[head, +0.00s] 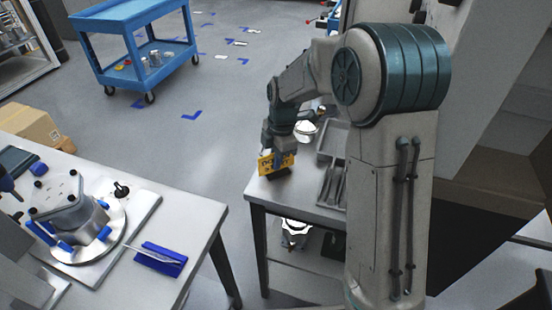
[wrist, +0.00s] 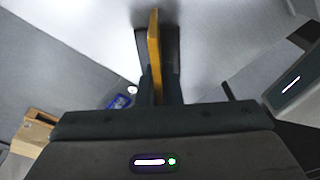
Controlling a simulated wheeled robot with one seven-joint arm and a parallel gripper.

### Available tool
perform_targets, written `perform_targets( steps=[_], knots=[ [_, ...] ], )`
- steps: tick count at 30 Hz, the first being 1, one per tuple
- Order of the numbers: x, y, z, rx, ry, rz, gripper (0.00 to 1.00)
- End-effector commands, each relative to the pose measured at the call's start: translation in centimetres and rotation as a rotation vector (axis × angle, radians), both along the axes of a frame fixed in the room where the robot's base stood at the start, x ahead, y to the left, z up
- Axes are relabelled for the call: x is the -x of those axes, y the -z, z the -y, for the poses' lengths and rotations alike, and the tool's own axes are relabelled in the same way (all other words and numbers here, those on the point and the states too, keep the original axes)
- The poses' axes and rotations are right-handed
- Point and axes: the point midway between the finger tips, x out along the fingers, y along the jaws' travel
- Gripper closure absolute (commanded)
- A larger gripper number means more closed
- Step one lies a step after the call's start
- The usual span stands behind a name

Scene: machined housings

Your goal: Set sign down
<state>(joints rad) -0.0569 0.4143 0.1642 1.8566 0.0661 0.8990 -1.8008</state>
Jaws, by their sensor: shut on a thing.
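A small yellow sign (head: 266,164) with dark lettering is at the end of my arm in the head view, over the left end of the grey table (head: 312,205). My gripper (head: 278,158) points down and is shut on the sign. In the wrist view the sign (wrist: 155,50) shows edge-on as a yellow strip between the two dark fingers of my gripper (wrist: 158,70). The sign's lower edge is close to the tabletop. I cannot tell whether it touches.
A grey divided tray (head: 332,165) and a shiny round part (head: 305,130) are on the same table, right of the sign. Another table at left holds a machined housing (head: 75,218) and a blue holder (head: 160,259). A blue cart (head: 140,50) stands behind on open floor.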

Motion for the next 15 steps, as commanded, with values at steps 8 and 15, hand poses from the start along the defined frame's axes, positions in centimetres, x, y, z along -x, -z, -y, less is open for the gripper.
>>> perform_targets(
  steps=[8,15],
  knots=[
    [0.00,0.21,0.00,0.000,0.000,0.000,0.73],
    [-0.01,-0.09,0.00,0.000,0.000,0.000,0.73]
  ],
)
